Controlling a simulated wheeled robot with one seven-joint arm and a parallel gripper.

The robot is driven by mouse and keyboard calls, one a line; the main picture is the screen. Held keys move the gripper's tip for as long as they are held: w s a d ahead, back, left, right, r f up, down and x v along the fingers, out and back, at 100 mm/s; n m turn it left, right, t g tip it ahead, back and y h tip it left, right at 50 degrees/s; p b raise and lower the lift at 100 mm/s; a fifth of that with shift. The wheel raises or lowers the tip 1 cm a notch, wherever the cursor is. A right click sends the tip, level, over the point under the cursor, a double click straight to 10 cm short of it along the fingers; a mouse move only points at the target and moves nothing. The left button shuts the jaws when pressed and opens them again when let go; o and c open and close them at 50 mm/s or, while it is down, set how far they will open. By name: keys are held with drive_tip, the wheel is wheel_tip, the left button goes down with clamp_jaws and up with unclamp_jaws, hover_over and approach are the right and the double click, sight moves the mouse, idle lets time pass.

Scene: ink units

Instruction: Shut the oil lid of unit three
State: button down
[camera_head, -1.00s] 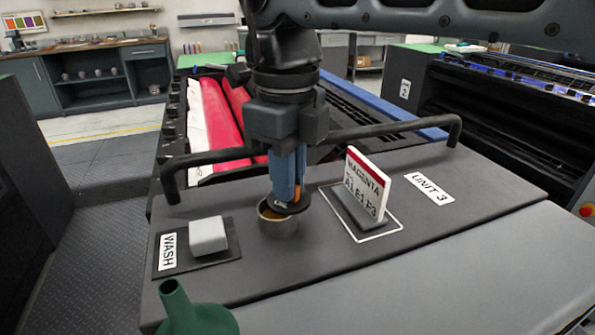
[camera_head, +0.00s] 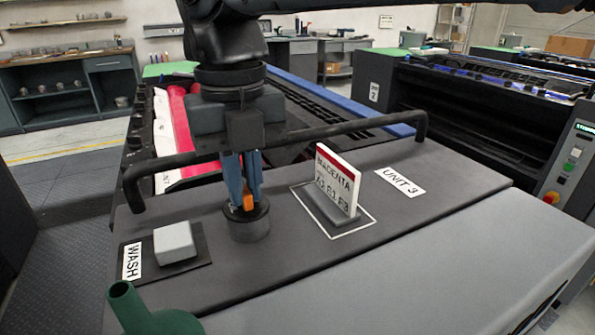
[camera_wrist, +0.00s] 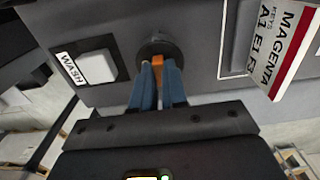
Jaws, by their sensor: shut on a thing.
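The oil lid (camera_head: 262,211) of unit 3 is a dark round cap with an orange tab (camera_head: 248,202). It lies flat on top of the short dark oil cup (camera_head: 250,232), and no gap shows between them. My gripper (camera_head: 248,206) points straight down over the cup, with its blue fingers shut on the orange tab. In the wrist view the orange tab (camera_wrist: 157,61) shows between the fingertips, with the dark round lid (camera_wrist: 158,46) behind it. The inside of the cup is hidden.
A white wash block (camera_head: 174,242) on a dark pad is left of the cup. A magenta sign card (camera_head: 338,178) stands to the right. A black rail (camera_head: 300,135) runs behind. A green spouted can (camera_head: 150,315) is at the front left.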

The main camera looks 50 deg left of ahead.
sight(244, 190)
idle(0.4)
drive_tip(key=c, duration=1.2)
unclamp_jaws()
drive_tip(key=shift+o, duration=0.2)
wheel_tip(244, 190, up, 8)
drive_tip(key=shift+f, duration=0.15)
